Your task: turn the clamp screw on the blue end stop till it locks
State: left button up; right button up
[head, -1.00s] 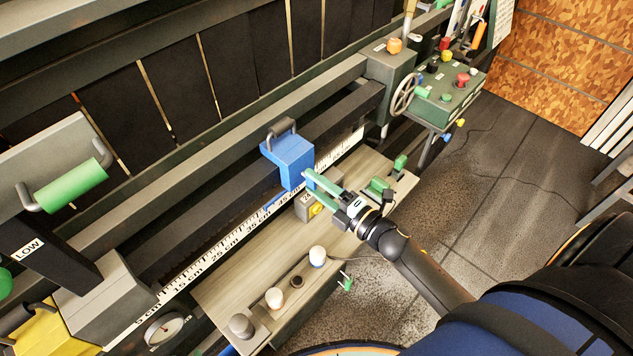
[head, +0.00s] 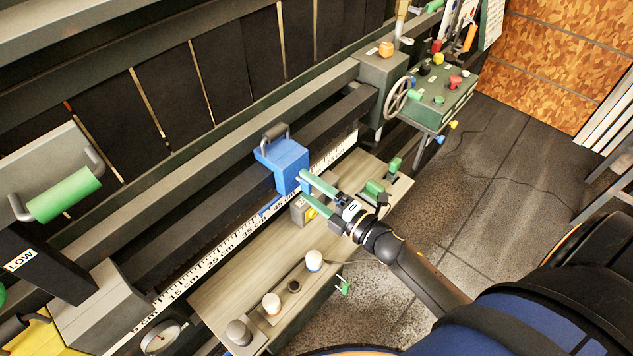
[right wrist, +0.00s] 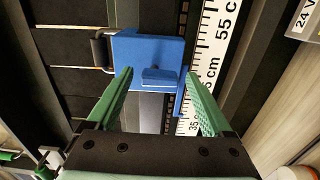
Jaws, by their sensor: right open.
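The blue end stop (head: 281,165) is a block with a dark handle on top, sitting on the dark rail beside the scale. In the right wrist view the end stop (right wrist: 135,48) fills the upper middle. A small blue wing-like piece (right wrist: 162,77) stands out from its near face and looks like the clamp screw; in the head view it is hidden or too small to tell. My right gripper (head: 305,187) has green fingers, open, at the end stop's front face. In the right wrist view its fingertips (right wrist: 160,76) lie either side of the wing, with no clear contact. My left gripper is out of view.
A white centimetre scale (head: 190,281) runs along the rail. A wooden shelf (head: 235,285) with several knobs lies below the arm. A handwheel (head: 397,97) and a green control box (head: 437,98) stand at the upper right. A green-handled lever (head: 65,195) is at left.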

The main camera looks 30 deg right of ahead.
jog(key=b+v, duration=0.1)
jog(key=v, duration=1.1)
jog(key=shift+s+d, duration=0.15)
jog(key=shift+s, duration=0.05)
